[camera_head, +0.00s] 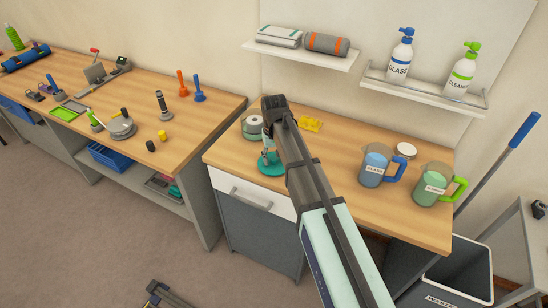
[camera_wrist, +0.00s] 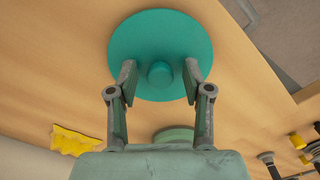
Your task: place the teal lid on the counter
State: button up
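The teal lid (camera_head: 271,170) is a round disc near the front left edge of the wooden counter (camera_head: 330,181); it appears to lie flat on it, knob up. In the wrist view the lid (camera_wrist: 160,30) fills the upper middle, its round knob (camera_wrist: 160,73) facing me. My gripper (camera_wrist: 160,80) is open, with one finger on each side of the knob and a visible gap on both sides. In the head view my gripper (camera_head: 268,150) is low over the lid, partly hidden by my arm.
A pale green canister (camera_head: 254,130) stands behind the lid. A yellow cloth (camera_head: 311,124) lies farther back. Two labelled jugs, one with a blue handle (camera_head: 376,165) and one with a green handle (camera_head: 432,185), stand at the right. A gap separates the counter from the workbench (camera_head: 175,140).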

aim_at(274, 159)
notch_tip(274, 159, up, 12)
jog(key=b, duration=0.2)
jog(key=shift+r, duration=0.15)
dwell(0.4)
